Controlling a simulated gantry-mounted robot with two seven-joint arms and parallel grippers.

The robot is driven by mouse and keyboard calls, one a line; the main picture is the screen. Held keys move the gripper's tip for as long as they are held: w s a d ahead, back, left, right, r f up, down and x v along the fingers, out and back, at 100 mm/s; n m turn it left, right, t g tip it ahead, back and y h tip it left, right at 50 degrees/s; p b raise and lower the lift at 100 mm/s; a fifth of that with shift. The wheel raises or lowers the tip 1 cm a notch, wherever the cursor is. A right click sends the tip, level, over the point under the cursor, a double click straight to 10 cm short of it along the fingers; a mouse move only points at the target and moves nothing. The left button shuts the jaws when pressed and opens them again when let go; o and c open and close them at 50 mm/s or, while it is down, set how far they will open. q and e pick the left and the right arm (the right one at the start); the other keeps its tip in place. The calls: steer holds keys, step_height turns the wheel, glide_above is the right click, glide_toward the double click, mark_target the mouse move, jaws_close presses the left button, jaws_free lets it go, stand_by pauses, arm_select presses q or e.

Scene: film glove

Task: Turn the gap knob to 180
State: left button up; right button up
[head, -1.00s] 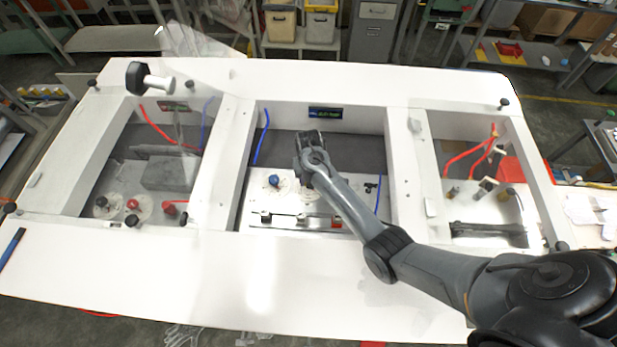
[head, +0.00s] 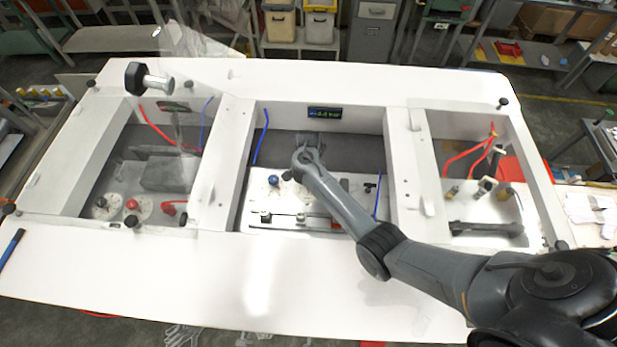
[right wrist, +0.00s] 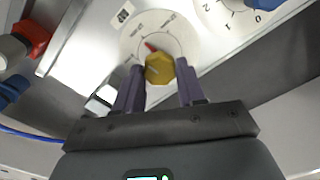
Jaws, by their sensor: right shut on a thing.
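In the right wrist view a yellow faceted knob (right wrist: 159,68) stands on a round white dial (right wrist: 172,24) with printed marks. A red pointer (right wrist: 151,46) shows at the knob's edge; the dial's numbers are too small to read surely. My right gripper (right wrist: 160,88) has one finger on each side of this knob and is shut on it. In the head view my right arm reaches into the middle bay, and its wrist (head: 306,158) hides this knob. My left gripper is not in view.
A blue knob (head: 273,180) sits on the same panel (head: 258,195), beside the arm; its dial (right wrist: 235,14) shows 0 and 1. White walls (head: 222,150) enclose the bay. A small lit display (head: 324,113) is on its back wall; its text is unreadable.

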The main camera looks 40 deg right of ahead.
steer(key=shift+m, duration=0.6)
steer(key=o, duration=1.1)
steer(key=shift+c, duration=0.2)
steer(key=shift+r, duration=0.45)
step_height(320, 180, up, 10)
